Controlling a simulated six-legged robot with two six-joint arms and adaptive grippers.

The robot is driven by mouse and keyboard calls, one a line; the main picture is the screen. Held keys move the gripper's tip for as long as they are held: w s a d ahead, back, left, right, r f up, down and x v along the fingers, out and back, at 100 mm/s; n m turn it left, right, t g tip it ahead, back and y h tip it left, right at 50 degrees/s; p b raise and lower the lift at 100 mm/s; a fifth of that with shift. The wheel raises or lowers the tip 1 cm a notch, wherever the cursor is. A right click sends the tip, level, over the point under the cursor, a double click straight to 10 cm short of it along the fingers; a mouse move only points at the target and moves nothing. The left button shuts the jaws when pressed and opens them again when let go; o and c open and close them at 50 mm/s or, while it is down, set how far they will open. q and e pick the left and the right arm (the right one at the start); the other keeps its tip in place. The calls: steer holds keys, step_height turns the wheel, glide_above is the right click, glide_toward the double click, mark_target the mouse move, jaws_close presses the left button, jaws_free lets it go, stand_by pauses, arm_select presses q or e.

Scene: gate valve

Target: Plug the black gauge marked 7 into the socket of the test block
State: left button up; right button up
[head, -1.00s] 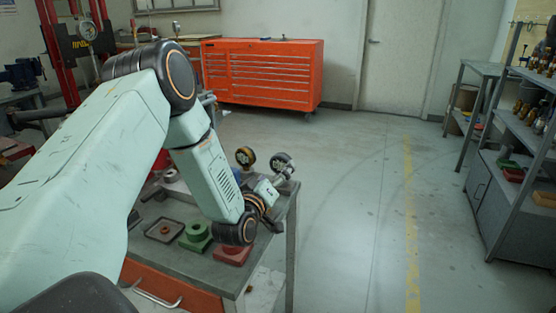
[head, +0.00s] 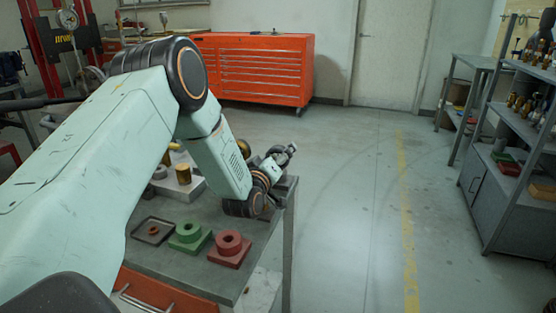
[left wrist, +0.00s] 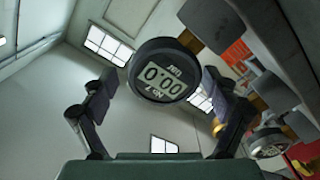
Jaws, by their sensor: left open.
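The black gauge (left wrist: 161,74) shows in the left wrist view, its display reading 0.00 with No 7 below. My left gripper (left wrist: 160,92) is open, with one finger on each side of the gauge; I cannot tell whether they touch it. In the head view my left gripper (head: 283,158) is over the far right end of the bench, and the rim of a dark gauge (head: 243,149) shows just behind my wrist. A pale block with brass fittings (head: 183,187) stands on the bench, partly behind my arm; I cannot tell whether it is the test block. My right gripper is not in view.
A green block (head: 189,239) and a red block (head: 229,250) with ring tops stand at the bench front, beside a dark tray (head: 151,232). Another round gauge (left wrist: 268,145) is at the lower right of the left wrist view. The floor right of the bench is clear.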

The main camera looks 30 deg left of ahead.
arm_select(q)
steer(key=shift+w+f, duration=0.25)
steer(key=shift+w+a+f, duration=0.1)
steer(key=shift+a+f, duration=0.05)
steer(key=shift+a, duration=0.05)
steer(key=shift+c, duration=1.2)
steer(key=shift+s+d+r, duration=0.1)
steer(key=shift+s+r, duration=0.15)
steer(key=shift+r, duration=0.05)
steer(key=c, duration=0.3)
steer(key=shift+w+f, duration=0.15)
steer(key=c, duration=0.8)
steer(key=shift+c, duration=0.2)
